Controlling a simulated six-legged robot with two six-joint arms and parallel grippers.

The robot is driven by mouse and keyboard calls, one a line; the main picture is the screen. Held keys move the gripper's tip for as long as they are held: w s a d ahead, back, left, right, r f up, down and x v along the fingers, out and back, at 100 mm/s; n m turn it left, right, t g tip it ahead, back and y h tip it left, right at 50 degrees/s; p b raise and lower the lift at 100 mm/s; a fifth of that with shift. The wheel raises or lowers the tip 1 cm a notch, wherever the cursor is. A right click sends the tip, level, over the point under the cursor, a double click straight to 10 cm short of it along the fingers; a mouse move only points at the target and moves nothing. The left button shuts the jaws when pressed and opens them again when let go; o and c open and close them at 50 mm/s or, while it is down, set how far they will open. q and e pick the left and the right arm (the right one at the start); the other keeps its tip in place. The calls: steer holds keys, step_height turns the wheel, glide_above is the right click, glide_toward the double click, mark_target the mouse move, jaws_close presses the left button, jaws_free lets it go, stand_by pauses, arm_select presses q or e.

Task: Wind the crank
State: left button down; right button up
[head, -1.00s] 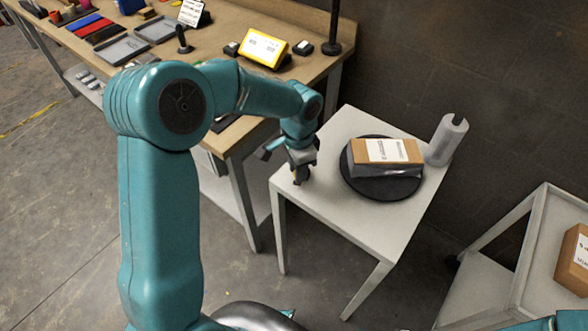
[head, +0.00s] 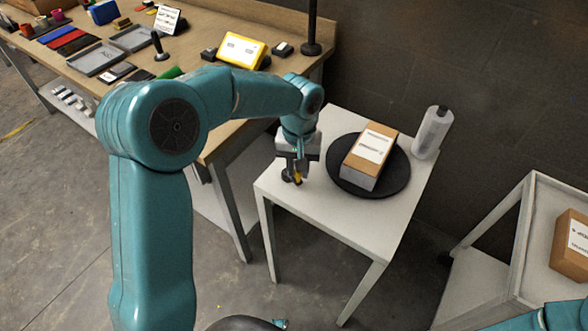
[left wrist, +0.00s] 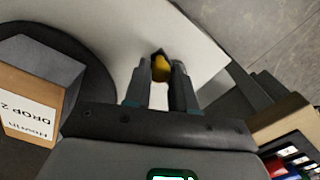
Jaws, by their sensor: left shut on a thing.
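The crank (head: 287,177) sits near the front left corner of the small white table (head: 293,199); only part of its dark base shows. The left gripper is shut on the knob, just above the tabletop. A black turntable (head: 399,177) lies on the table to the right of the crank. A brown and grey box (head: 369,155) with a white label stands on it, turned at a slant. My right gripper is out of view.
The workbench (head: 226,128) with trays and a yellow device (head: 242,50) is to the left. A cart (head: 508,246) with a cardboard box (head: 571,245) stands at the right.

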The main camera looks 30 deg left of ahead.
arm_select(q)
steer(key=n, duration=0.2)
steer(key=w+n, duration=0.1)
steer(key=shift+w+d+n, duration=0.2)
steer(key=shift+n, duration=0.2)
steer(key=n, duration=0.1)
steer(key=w+n, duration=0.1)
steer(key=n, duration=0.1)
steer(key=shift+w+n, duration=0.1)
steer(key=shift+n, duration=0.2)
steer(key=n, duration=0.1)
steer(key=w+n, duration=0.1)
steer(key=n, duration=0.1)
steer(key=shift+w+a+n, duration=0.1)
steer(key=shift+a+n, duration=0.2)
steer(key=shift+w+a+n, duration=0.2)
steer(key=shift+n, duration=0.55)
steer(key=shift+w+a+n, duration=0.15)
steer(key=shift+n, duration=0.55)
steer(key=shift+w+a+n, duration=0.2)
steer(key=shift+n, duration=0.55)
steer(key=c, duration=0.9)
jaws_free()
steer(key=shift+c, duration=0.2)
step_height(320, 180, up, 16)
steer(key=p, duration=0.2)
steer(key=shift+r, duration=0.2)
